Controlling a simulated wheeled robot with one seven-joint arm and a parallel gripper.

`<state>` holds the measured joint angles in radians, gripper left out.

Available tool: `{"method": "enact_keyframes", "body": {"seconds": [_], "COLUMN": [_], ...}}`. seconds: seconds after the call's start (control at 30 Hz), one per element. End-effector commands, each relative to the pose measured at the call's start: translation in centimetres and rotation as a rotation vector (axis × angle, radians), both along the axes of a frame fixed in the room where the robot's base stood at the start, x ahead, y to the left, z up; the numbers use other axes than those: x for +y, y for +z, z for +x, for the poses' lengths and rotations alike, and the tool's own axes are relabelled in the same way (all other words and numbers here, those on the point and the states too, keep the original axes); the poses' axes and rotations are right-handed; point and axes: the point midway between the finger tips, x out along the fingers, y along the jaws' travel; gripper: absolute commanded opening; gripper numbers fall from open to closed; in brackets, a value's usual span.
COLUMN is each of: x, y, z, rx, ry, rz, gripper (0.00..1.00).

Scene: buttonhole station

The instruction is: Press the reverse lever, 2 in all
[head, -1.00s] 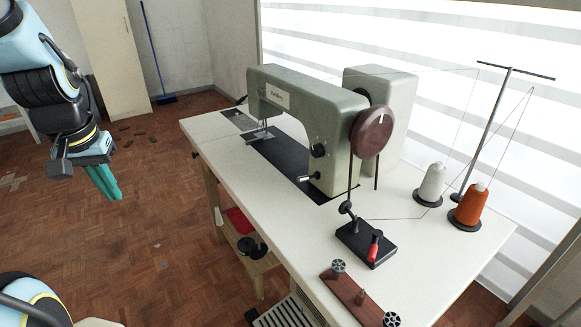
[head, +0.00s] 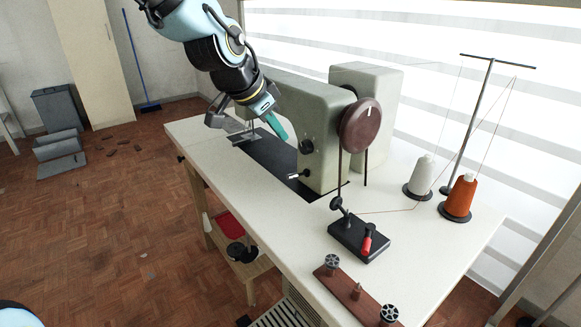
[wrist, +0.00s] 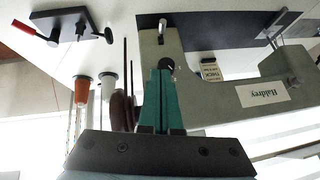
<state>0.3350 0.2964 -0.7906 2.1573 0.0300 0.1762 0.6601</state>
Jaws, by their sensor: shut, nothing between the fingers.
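The grey-green sewing machine (head: 322,135) stands on the white table (head: 240,195). A small lever with a pale tip (head: 297,176), which looks like the reverse lever, sticks out low on its pillar, below a black knob (head: 306,147). In the wrist view the lever (wrist: 162,27) shows above the black knob (wrist: 166,64), as the picture is upside down. My gripper (head: 284,136) has its teal fingers shut and empty. It is in front of the machine's arm, up and left of the lever and apart from it. The fingers (wrist: 160,73) also show in the wrist view, pointing toward the knob.
A brown handwheel (head: 361,125) is at the machine's right end. A black base with a red-handled lever (head: 367,240) stands nearer. White (head: 422,178) and orange (head: 461,196) thread cones stand at right. A brown bobbin board (head: 350,290) lies at the front. The left tabletop is clear.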

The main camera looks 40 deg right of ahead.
Motion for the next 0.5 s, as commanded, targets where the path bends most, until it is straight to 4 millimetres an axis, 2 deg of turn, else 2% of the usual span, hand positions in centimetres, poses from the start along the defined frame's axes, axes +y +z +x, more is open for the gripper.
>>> {"method": "enact_keyframes", "body": {"seconds": [0.27, 0.5], "x": [-0.8, -2.6], "y": [-1.2, -3.8], "z": [0.0, 0.3], "rx": [0.002, 0.003], "ry": [-0.002, -0.002], "rz": [0.001, 0.002], "gripper": [0.0, 0.0]}}
